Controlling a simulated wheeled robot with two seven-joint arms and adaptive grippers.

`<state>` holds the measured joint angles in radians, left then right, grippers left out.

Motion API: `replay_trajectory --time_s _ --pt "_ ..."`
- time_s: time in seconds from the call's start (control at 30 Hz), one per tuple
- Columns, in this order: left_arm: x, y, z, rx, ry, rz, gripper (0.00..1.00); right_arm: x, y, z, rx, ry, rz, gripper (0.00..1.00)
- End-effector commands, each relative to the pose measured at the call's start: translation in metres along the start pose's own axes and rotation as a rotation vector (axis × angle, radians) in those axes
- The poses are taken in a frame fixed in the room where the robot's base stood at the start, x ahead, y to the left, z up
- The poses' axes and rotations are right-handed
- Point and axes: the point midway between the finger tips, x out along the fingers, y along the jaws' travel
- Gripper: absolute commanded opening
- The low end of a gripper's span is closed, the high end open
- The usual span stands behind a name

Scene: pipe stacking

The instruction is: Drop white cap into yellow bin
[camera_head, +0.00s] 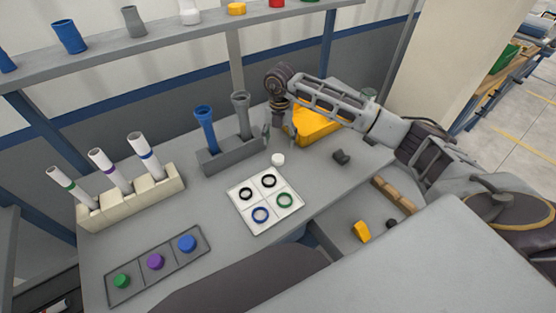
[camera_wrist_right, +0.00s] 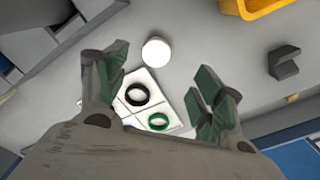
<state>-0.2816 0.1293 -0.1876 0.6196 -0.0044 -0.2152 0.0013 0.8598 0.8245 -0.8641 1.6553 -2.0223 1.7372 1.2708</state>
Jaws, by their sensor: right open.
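The white cap (camera_head: 278,159) stands on the grey table, just behind the white four-square card. In the right wrist view the white cap (camera_wrist_right: 156,51) shows as a round disc ahead of the fingertips and between their lines. My right gripper (camera_head: 280,133) is over the table behind the cap; in the wrist view its two fingers (camera_wrist_right: 163,82) are spread wide with nothing between them. The yellow bin (camera_head: 318,128) stands at the back right of the table, partly hidden by my right arm. Its corner shows in the wrist view (camera_wrist_right: 268,8). My left gripper is not in view.
A grey holder (camera_head: 228,155) with a blue and a grey pipe stands left of the cap. The card (camera_head: 245,204) carries several rings. A dark grey block (camera_head: 341,157) lies to the right. A cream rack (camera_head: 135,203) with white pipes and a tray of coloured caps are further left.

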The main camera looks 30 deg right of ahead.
Motion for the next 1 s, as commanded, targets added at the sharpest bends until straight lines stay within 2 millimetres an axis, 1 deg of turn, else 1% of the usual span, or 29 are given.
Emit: replay_trajectory --time_s 0.1,0.3,0.43,0.77,0.87,1.0 --pt "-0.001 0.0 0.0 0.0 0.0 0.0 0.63 0.017 0.0 0.0 0.001 0.001 -0.001 0.68" --pt "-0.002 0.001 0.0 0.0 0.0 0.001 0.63 0.035 0.0 0.0 0.0 0.0 0.0 0.68" --pt "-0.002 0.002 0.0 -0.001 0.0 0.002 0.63 0.039 0.0 0.0 0.0 0.0 0.001 0.68" --pt "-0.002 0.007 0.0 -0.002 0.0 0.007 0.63 0.04 0.001 0.0 0.0 0.0 0.001 0.68" --pt "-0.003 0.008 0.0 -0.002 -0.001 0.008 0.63 0.044 0.001 0.0 0.0 0.0 0.001 0.68" --pt "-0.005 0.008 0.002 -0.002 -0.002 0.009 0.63 0.056 0.003 0.0 -0.001 0.002 0.0 0.68"
